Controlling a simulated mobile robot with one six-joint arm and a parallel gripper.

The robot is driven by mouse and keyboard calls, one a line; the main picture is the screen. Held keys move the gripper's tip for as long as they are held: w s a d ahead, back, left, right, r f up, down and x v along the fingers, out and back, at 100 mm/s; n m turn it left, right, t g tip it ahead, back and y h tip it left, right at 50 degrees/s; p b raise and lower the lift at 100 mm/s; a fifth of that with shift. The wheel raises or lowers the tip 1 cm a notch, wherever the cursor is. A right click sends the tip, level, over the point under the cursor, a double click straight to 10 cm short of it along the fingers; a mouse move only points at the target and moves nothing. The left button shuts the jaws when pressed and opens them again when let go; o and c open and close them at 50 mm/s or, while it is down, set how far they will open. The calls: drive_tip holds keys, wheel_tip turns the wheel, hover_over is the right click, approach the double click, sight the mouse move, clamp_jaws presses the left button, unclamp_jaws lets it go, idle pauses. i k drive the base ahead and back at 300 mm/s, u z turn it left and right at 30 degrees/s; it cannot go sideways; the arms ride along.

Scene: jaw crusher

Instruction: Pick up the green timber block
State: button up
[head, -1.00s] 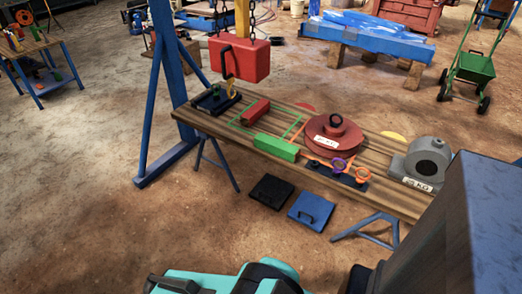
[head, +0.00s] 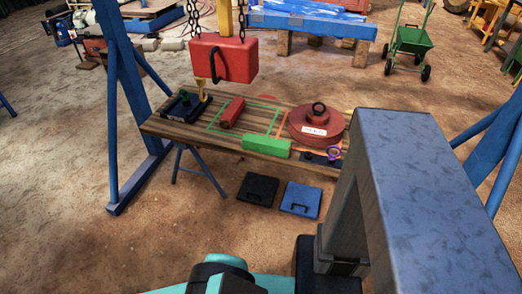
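The green timber block (head: 266,147) lies lengthwise along the near edge of the wooden bench (head: 190,131), at the middle of the head view. A red block (head: 231,113) lies behind it to the left, inside a green outlined area. No fingers of my gripper show in this view. Nothing is seen touching the green block.
A red weight (head: 222,60) hangs on chains above the bench's back left. A round red weight (head: 316,123) stands right of the green block. A black case (head: 257,189) and a blue case (head: 300,199) lie on the ground. Blue frame legs (head: 121,110) flank the bench.

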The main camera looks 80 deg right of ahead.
sight(250, 141)
drive_tip(key=z, duration=0.35)
drive_tip(key=i, duration=0.65)
drive_tip(key=z, duration=0.7)
drive_tip(key=i, duration=0.4)
drive_tip(key=z, duration=0.15)
